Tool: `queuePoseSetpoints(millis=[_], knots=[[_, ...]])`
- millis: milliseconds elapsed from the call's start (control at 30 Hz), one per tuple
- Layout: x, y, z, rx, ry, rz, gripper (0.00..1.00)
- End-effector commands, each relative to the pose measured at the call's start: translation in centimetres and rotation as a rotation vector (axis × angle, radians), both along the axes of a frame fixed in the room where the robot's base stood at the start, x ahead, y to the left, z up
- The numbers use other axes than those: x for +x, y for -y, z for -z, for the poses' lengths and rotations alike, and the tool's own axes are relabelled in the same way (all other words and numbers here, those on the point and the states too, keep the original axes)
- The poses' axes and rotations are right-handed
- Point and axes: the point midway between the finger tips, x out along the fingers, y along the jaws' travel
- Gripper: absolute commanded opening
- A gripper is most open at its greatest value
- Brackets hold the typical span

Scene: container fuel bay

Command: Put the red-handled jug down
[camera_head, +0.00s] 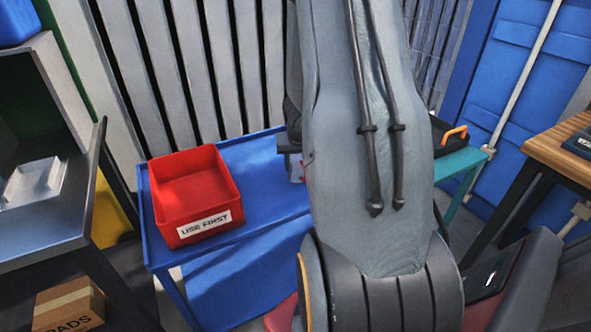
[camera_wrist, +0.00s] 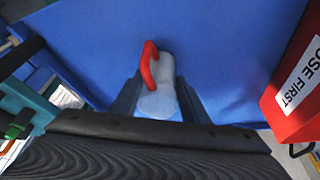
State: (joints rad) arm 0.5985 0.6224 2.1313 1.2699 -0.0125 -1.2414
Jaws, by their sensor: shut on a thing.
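The red-handled jug (camera_wrist: 160,100) is a pale, translucent vessel with a curved red handle (camera_wrist: 147,65). In the wrist view it sits between the two dark fingers of my gripper (camera_wrist: 159,82), which is shut on it. The blue cart top (camera_wrist: 235,50) lies behind and below the jug. I cannot tell whether the jug touches the cart top or hangs above it. In the head view my arm hides most of the gripper and jug; a small pale and red part (camera_head: 298,171) shows at the arm's left edge, over the blue cart (camera_head: 262,160).
A red bin labelled USE FIRST (camera_head: 190,190) stands on the cart's left part; it also shows at right in the wrist view (camera_wrist: 292,105). Bare cart top lies between bin and arm. A grey bench (camera_head: 50,215) is left, a teal table (camera_head: 458,168) right.

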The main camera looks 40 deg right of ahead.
Motion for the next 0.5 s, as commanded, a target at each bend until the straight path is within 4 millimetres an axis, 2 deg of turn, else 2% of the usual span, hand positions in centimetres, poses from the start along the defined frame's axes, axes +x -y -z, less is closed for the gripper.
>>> queuePoseSetpoints(millis=[467,500], knots=[[0.04,0.02,0.4,-0.001,0.001,-0.001,0.13],[0.02,0.0,0.36,-0.001,0.001,-0.001,0.46]])
